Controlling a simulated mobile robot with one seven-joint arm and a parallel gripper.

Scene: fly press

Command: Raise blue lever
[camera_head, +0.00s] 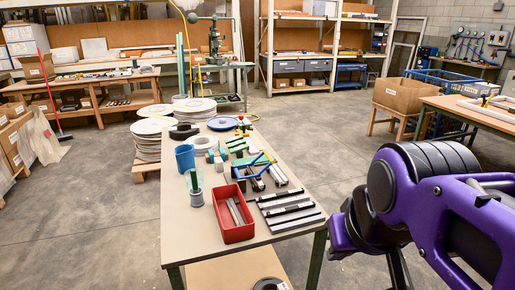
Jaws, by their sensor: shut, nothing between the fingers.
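A thin blue bent bar (248,169), which looks like the blue lever, is at the middle of the near workbench (185,238). It sits among green and dark metal parts, just behind a red bin. It is small here, so I cannot tell its exact angle or what it is joined to. A part of my purple and black arm fills the right side, to the right of the bench and apart from the lever. My gripper does not show in this view.
A red bin (232,226) with metal bars stands near the bench's front. Metal bars (290,211) lie to its right. Disc stacks (150,145) stand behind. The floor (105,215) left of the bench is clear.

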